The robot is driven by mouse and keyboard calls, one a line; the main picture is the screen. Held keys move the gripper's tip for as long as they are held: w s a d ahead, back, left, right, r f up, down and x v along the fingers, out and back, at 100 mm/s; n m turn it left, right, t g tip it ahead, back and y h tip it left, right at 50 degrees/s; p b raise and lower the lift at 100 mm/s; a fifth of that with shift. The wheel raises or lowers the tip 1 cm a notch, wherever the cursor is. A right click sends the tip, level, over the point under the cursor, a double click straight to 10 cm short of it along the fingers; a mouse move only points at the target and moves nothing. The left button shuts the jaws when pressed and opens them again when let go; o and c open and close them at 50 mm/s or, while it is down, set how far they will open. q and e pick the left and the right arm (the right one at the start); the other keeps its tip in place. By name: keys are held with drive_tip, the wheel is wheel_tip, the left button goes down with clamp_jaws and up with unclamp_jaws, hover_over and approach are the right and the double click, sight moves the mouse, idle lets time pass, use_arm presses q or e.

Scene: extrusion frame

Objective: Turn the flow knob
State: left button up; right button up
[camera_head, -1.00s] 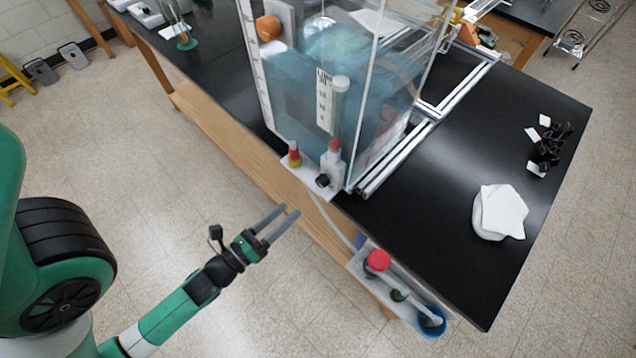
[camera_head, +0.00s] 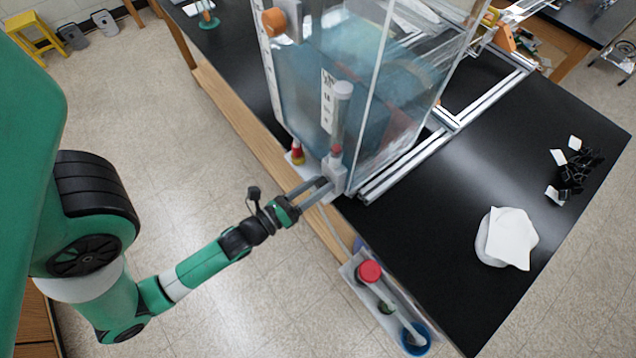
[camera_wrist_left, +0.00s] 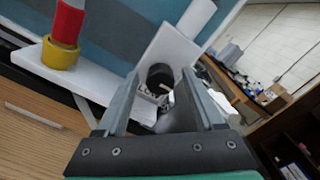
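The black flow knob (camera_wrist_left: 160,76) shows in the left wrist view, facing me on the white block of the flow meter. In the head view the white block (camera_head: 336,170) stands at the tank's front corner, below a clear upright tube (camera_head: 342,112); my fingers hide the knob there. My left gripper (camera_head: 324,184) reaches the block from the left. In the left wrist view its two fingers (camera_wrist_left: 161,76) are apart, one on each side of the knob, with a visible gap. I cannot tell whether either finger touches it. My right gripper is out of view.
A red and yellow fitting (camera_head: 298,153) sits on the white shelf left of the block, near my fingers. The clear water tank (camera_head: 350,60) rises behind. A tray with a red-capped bottle (camera_head: 369,272) hangs below the bench edge. A white cloth (camera_head: 509,238) lies on the bench.

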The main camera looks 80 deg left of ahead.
use_arm(q)
clamp_jaws()
